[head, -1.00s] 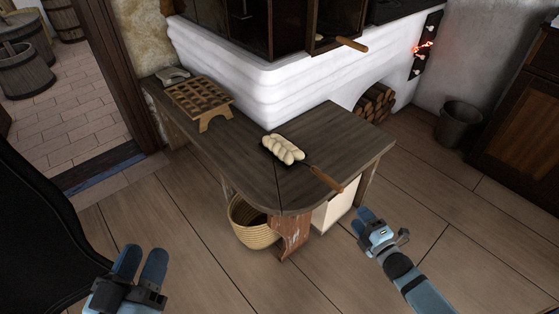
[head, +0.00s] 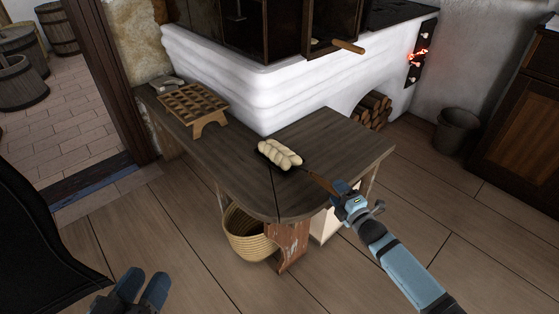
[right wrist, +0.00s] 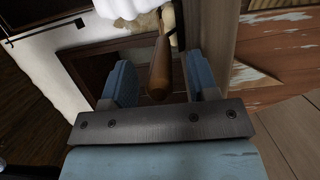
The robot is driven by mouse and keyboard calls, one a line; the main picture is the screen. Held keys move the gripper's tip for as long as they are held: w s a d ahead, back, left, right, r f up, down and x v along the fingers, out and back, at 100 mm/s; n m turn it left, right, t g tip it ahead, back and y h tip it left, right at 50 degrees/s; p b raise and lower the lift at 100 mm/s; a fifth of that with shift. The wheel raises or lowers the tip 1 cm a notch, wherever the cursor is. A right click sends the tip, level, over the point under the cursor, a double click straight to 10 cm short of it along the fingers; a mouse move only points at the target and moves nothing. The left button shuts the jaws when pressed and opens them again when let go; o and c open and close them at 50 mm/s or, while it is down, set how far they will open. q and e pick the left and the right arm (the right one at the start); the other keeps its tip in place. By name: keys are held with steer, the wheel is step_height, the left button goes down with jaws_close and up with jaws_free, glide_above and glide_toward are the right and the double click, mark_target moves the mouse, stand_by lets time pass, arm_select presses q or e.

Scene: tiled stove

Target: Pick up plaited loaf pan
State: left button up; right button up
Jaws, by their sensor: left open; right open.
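The plaited loaf pan (head: 279,154) lies on the dark wooden bench top, with a pale braided loaf on it. Its wooden handle (head: 319,181) points toward the front right edge of the bench. My right gripper (head: 341,191) is at the handle's end in the head view. In the right wrist view the handle (right wrist: 160,68) runs between the two blue fingers of this gripper (right wrist: 163,85), which are open, with gaps on both sides. My left gripper (head: 142,285) is open and empty at the lower left, well away from the pan.
The bench (head: 325,135) stands against a white tiled stove (head: 270,85). A wooden grid rack (head: 193,101) sits on its left part. A woven basket (head: 248,238) is under the bench. Another wooden handle (head: 348,46) sticks out of the stove opening. Floor in front is clear.

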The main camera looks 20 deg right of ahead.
steer(key=shift+w+a, duration=0.1)
steer(key=shift+w, duration=0.6)
jaws_close()
steer(key=shift+r, duration=0.1)
